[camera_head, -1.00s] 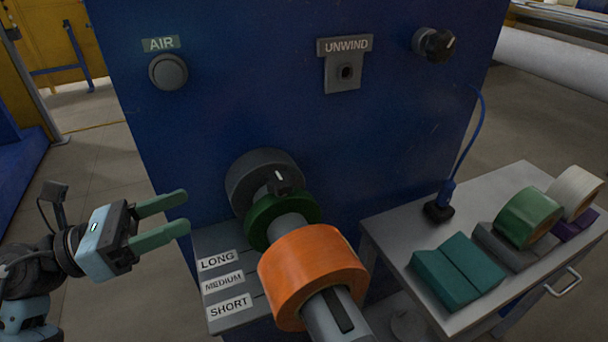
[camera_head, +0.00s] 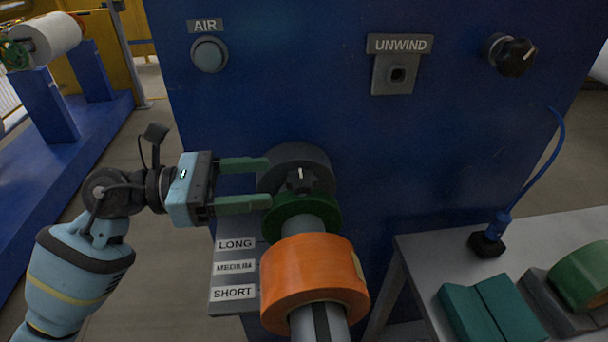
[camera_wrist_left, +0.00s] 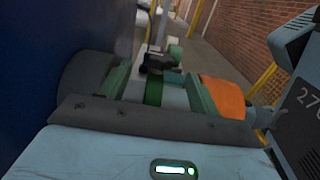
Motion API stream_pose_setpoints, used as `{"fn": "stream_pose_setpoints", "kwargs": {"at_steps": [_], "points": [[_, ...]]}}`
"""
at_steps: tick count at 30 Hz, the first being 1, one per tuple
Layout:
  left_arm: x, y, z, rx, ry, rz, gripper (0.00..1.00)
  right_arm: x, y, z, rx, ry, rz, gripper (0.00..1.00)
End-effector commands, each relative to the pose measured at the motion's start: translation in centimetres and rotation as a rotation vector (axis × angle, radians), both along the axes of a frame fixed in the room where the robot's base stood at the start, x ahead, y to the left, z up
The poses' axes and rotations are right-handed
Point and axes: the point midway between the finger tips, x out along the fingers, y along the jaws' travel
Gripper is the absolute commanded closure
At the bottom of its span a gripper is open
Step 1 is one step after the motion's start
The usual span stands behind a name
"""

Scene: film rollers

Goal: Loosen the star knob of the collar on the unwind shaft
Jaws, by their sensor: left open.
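The black star knob (camera_head: 301,178) with a white mark sits on top of the green collar (camera_head: 318,212) on the unwind shaft (camera_head: 322,322). A dark round flange (camera_head: 290,158) is behind the collar, and an orange roll (camera_head: 308,278) is in front of it. My left gripper (camera_head: 269,183) is open, with green fingers pointing right, just left of the knob and apart from it. In the left wrist view the dark knob (camera_wrist_left: 158,63) and green collar (camera_wrist_left: 153,90) show between the spread fingers. My right gripper is not in view.
A step block labelled LONG, MEDIUM and SHORT (camera_head: 233,310) stands below left of the shaft. The blue machine panel (camera_head: 340,110) rises close behind. A grey side table (camera_head: 430,250) at right carries teal blocks (camera_head: 490,305) and a green roll (camera_head: 585,275).

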Motion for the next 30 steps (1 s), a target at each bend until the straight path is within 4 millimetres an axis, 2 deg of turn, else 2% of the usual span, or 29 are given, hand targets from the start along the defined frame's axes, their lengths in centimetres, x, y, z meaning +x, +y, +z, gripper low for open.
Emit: {"fn": "stream_pose_setpoints", "kwargs": {"at_steps": [9, 15, 26, 30], "points": [[0.8, -4.5, 0.4, -0.004, -0.003, -0.002, 0.37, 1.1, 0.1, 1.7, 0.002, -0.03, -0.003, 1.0], [1.2, -6.6, 0.3, -0.003, -0.001, -0.002, 0.37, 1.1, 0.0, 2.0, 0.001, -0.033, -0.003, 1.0], [1.4, -7.1, 0.0, -0.001, 0.001, 0.0, 0.37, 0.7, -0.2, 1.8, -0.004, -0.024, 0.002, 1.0], [1.4, -7.1, 0.1, -0.001, 0.001, 0.0, 0.53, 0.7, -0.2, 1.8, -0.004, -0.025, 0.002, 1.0]]}}
